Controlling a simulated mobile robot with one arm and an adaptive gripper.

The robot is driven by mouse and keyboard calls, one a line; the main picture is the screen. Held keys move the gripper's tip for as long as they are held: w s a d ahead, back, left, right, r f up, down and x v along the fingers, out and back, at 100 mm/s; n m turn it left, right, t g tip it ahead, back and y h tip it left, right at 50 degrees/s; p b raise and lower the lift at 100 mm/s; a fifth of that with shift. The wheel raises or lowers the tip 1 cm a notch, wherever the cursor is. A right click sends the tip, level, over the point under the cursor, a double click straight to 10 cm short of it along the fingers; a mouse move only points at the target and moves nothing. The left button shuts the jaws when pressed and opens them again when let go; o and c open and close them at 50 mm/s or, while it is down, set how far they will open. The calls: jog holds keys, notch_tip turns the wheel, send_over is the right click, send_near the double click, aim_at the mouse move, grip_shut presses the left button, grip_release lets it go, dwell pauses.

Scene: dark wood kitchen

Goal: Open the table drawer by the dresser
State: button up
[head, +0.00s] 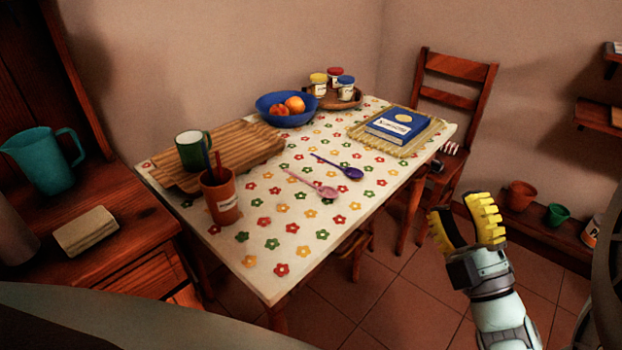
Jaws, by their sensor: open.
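The table (330,228), with a white flowered top, stands in the middle against the wall. The wooden dresser (125,238) stands at the left, close to the table's left end. No table drawer front shows clearly; the table's side facing the dresser is mostly hidden by the dresser and the tabletop. My gripper (464,208), with yellow ribbed fingers, is open and empty, pointing up, at the right. It is in front of the table's right side in the picture, far from the dresser, and appears to touch nothing.
A teal pitcher (45,160) and a beige block (86,231) are on the dresser. A cup of utensils (219,200) stands near the table's left edge. A chair (455,95) is behind the table. Tiled floor (400,300) is clear in front.

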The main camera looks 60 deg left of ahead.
aim_at(354, 243)
jog(key=s+a+f+n+g+h+b, duration=0.1)
jog(key=a+f+n+g+h+b, duration=0.15)
jog(key=f+b, duration=1.05)
jog(key=s+a+f+n+g+h+b, duration=0.1)
jog(key=s+a+f+n+g+b, duration=0.15)
jog(key=f+b, duration=1)
jog(key=shift+t+y, duration=0.25)
jog(key=shift+t, duration=0.15)
jog(key=w+a, duration=0.1)
jog(key=a, duration=0.4)
jog(key=w+a+f, duration=0.1)
jog(key=a, duration=0.4)
jog(key=w+a+f+p, duration=0.1)
jog(key=a, duration=0.4)
jog(key=shift+w, duration=0.25)
grip_shut()
jog(key=shift+d, duration=0.1)
